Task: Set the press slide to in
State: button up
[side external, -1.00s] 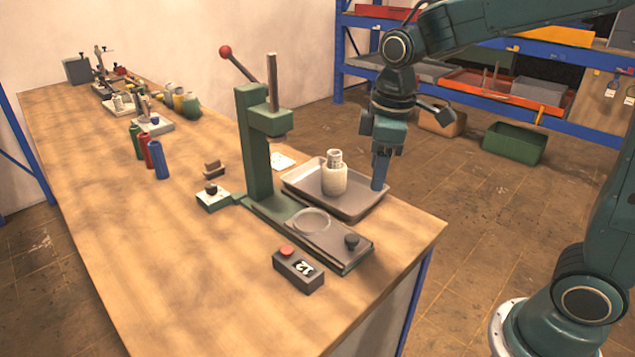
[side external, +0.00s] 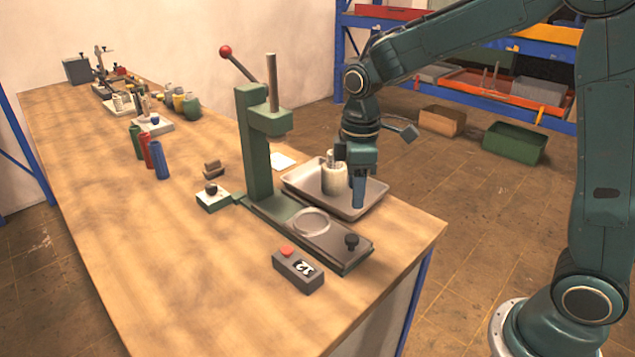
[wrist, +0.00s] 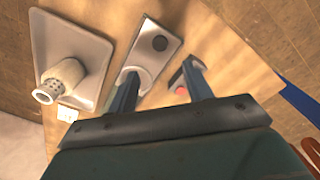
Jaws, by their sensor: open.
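The press slide (side external: 329,240) is a grey plate with a black knob (side external: 351,241) at its outer end. It extends from the green press (side external: 256,150) toward the bench's front edge, with a pale ring (side external: 310,222) on its inner part. In the wrist view the slide (wrist: 169,29) and knob (wrist: 160,43) lie just beyond my fingers. My gripper (side external: 358,205) is open and empty, fingers pointing down, over the tray side of the slide. It also shows in the wrist view (wrist: 160,84), where one finger partly covers the slide.
A metal tray (side external: 372,203) holding a pale perforated cylinder (side external: 335,180) stands beside the press, close to my gripper. A grey box with a red button (side external: 298,271) sits on the slide's other side. The bench's front left is clear.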

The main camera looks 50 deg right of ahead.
aim_at(352, 237)
notch_tip(352, 237, down, 12)
jog(key=shift+r, duration=0.1)
dwell(0.5)
grip_shut()
